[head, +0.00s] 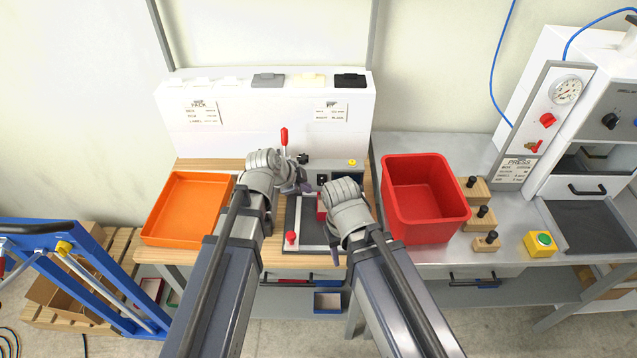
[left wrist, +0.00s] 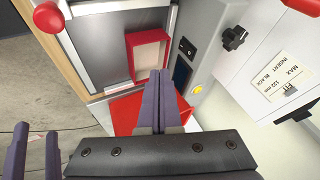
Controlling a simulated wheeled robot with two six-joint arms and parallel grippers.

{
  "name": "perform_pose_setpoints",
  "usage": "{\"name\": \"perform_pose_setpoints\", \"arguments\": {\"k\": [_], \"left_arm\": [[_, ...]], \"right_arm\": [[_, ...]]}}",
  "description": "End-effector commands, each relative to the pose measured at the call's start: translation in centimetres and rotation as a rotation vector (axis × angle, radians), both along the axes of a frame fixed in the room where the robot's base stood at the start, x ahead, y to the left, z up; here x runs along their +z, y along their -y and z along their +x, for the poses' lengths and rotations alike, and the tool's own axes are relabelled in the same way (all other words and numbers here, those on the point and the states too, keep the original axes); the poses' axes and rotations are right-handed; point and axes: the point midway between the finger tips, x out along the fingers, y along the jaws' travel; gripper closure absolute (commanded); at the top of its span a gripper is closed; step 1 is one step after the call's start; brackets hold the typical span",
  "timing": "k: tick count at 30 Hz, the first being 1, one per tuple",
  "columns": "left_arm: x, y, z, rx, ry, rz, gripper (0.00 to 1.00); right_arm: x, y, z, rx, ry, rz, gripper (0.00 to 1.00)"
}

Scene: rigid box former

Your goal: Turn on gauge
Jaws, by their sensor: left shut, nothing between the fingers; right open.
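A grey instrument box (head: 350,174) stands at the back of the fixture on the wooden-edged bench. In the left wrist view it carries a black rocker switch (left wrist: 187,46), a dark display (left wrist: 181,74), a yellow button (left wrist: 197,89) and a black knob (left wrist: 233,38). I cannot tell whether the display is lit. My left gripper (head: 304,187) is shut and empty; its closed fingers also show in the left wrist view (left wrist: 162,85), in front of the box, apart from the switch. My right gripper (left wrist: 36,132) is open, low over the fixture's front. A round dial gauge (head: 567,91) sits on the press at right.
A small red-rimmed box (left wrist: 131,54) lies on the fixture plate between my grippers. A red-ball handle (head: 291,238) and red upright lever (head: 284,138) stick up nearby. An orange tray (head: 187,207) is left, a red bin (head: 425,196) right. Labelled white shelf (head: 270,115) behind.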

Motion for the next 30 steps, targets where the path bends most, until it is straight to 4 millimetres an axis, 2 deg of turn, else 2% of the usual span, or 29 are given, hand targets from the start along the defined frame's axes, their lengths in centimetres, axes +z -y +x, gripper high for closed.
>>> {"name": "perform_pose_setpoints", "arguments": {"k": [10, 16, 23, 30], "left_arm": [[-0.1, 0.0, 0.0, -0.002, 0.001, 0.001, 1.00], [-0.9, 0.3, 0.4, -0.002, 0.001, 0.001, 1.00], [-3.3, 1.2, 1.6, -0.002, 0.001, 0.002, 1.00], [-6.7, 2.7, 3.5, -0.002, 0.001, 0.001, 1.00]], "right_arm": [[-0.1, 0.0, 0.0, 0.000, 0.000, 0.000, 0.50], [-0.9, 0.0, 0.0, 0.000, 0.000, 0.000, 0.50], [-3.3, 0.0, 0.0, -0.001, 0.000, 0.000, 0.50], [-6.7, 0.0, 0.0, -0.001, 0.000, 0.000, 0.50]]}}
